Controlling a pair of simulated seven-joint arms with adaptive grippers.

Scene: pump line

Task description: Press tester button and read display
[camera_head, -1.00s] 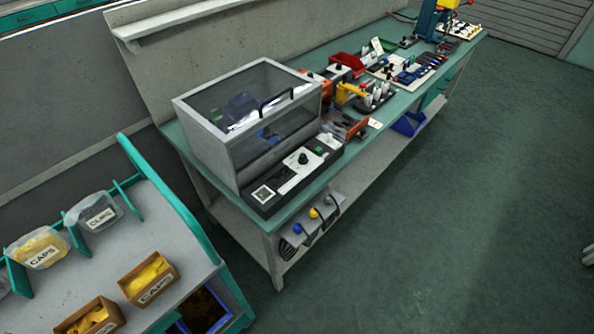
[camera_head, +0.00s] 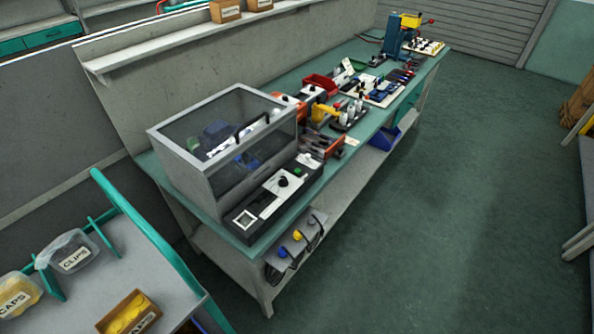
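The tester (camera_head: 225,147) is a grey box with a dark see-through lid and a black handle, standing at the near end of the long green-topped bench. Its lid looks shut, with blue parts dimly visible inside. A black control panel (camera_head: 240,228) runs along its front. The panel has a small white-framed square (camera_head: 244,220), perhaps the display, a white plate with a black knob (camera_head: 283,182), and a green spot (camera_head: 306,158), perhaps the button. Any reading is too small to make out. Neither of my grippers is in view.
The bench (camera_head: 345,170) carries a red bin (camera_head: 321,82), trays of parts and a blue press (camera_head: 398,38) farther along. A rack with bins of clips (camera_head: 72,255) and caps (camera_head: 128,312) stands at the lower left. The green floor (camera_head: 440,220) to the right is clear.

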